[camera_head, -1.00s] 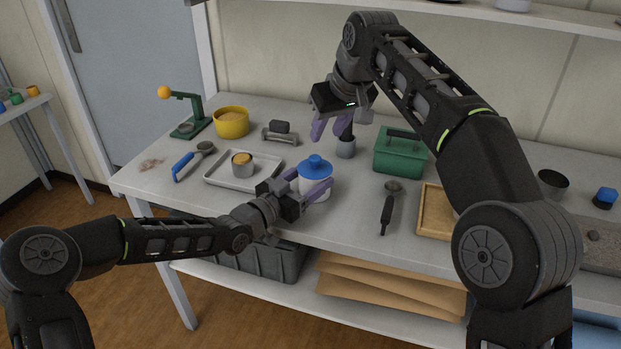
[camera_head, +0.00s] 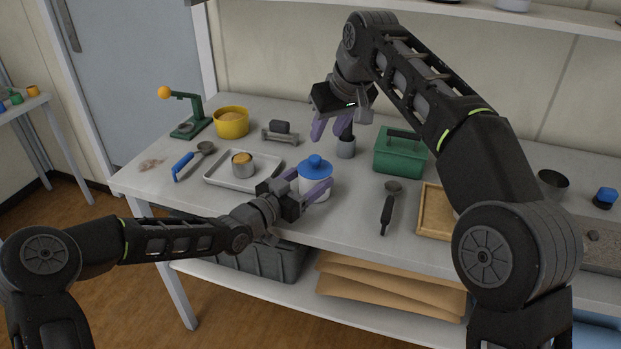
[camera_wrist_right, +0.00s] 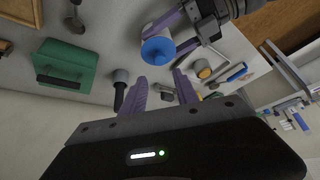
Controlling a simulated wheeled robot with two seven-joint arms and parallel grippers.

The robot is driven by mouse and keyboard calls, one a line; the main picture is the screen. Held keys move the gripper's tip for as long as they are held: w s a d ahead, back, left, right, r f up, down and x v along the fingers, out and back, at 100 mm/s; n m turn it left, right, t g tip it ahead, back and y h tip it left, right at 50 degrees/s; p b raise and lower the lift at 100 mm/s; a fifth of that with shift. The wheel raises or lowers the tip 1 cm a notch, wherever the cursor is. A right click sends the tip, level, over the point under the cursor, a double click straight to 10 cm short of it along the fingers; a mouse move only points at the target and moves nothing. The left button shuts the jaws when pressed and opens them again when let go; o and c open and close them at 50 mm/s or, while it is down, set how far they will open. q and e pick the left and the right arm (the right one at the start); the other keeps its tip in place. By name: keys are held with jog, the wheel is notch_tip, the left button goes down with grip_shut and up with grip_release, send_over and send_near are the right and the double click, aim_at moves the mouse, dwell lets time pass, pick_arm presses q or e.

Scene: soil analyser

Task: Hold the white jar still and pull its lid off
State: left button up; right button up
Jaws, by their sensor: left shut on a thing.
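The white jar (camera_head: 314,188) stands upright on the table, with its blue knobbed lid (camera_head: 315,167) seated on top. My left gripper (camera_head: 308,186) is shut around the jar's body, one purple finger on each side. The lid also shows from above in the right wrist view (camera_wrist_right: 158,51). My right gripper (camera_head: 331,128) hangs above the table behind the jar, higher than the lid and apart from it. Its purple fingers (camera_wrist_right: 160,92) are spread with nothing between them in the right wrist view.
A green box (camera_head: 400,152) is to the right. A metal tray (camera_head: 216,180) with a small filled tin (camera_head: 243,168) lies left of the jar. A dark-handled scoop (camera_head: 388,208) lies right of it.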

jog(key=shift+o, duration=0.4)
jog(key=shift+o, duration=1.3)
jog(key=shift+w+d+f, duration=0.1)
jog(key=shift+w+f, duration=0.05)
jog(key=w+d+f+t+y, duration=0.2)
jog(key=w+d+f+t, duration=0.1)
jog(key=f+t, duration=0.3)
jog(key=s+f+t+y, duration=0.2)
jog(key=s+f+t, duration=0.1)
jog(key=s, duration=0.6)
jog(key=shift+a+f+y, duration=0.2)
jog(key=shift+y, duration=0.2)
jog(key=shift+w, duration=0.15)
